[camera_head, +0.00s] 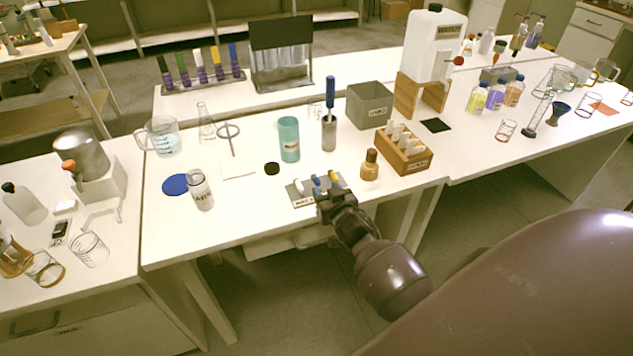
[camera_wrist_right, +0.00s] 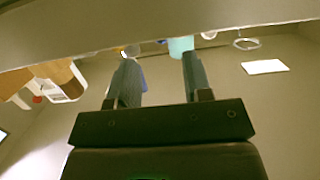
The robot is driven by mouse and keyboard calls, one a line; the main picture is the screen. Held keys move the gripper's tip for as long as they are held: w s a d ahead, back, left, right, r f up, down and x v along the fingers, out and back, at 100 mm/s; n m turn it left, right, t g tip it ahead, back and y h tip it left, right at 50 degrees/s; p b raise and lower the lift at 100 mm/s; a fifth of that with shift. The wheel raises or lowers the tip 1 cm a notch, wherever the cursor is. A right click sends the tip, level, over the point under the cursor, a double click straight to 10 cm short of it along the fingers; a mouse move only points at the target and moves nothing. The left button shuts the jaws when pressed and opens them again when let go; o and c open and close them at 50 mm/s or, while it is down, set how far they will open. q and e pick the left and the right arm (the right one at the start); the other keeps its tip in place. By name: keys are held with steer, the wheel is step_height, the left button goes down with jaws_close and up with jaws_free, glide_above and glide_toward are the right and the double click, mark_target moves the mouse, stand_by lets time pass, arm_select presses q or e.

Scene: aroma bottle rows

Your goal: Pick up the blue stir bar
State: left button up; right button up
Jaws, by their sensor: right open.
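The blue stir bar (camera_head: 317,181) rests on a small grey labelled tray (camera_head: 302,203) at the front edge of the middle table. A white stir bar (camera_head: 299,186) lies to its left and a yellow one (camera_head: 334,176) to its right. My right gripper (camera_head: 325,190) is at the tray's near side, right by the blue bar, and partly covers the tray. In the right wrist view its two fingers (camera_wrist_right: 160,78) are apart. A bit of blue (camera_wrist_right: 143,79) shows beside one finger; I cannot tell what it is. My left gripper is out of view.
Behind the tray stand a teal cylinder (camera_head: 289,142) and a blue-handled tool in a grey holder (camera_head: 329,134). A brown bottle (camera_head: 370,166) and a wooden rack (camera_head: 406,155) are to the right. A black cap (camera_head: 272,169) and a glass jar (camera_head: 200,190) are to the left.

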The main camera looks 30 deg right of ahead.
mark_target(319, 184)
steer(key=x, duration=0.4)
steer(key=shift+a+f+b, duration=0.15)
steer(key=shift+f+b, duration=0.1)
steer(key=shift+b, duration=0.1)
steer(key=shift+w, duration=0.55)
steer(key=shift+c, duration=0.4)
jaws_close()
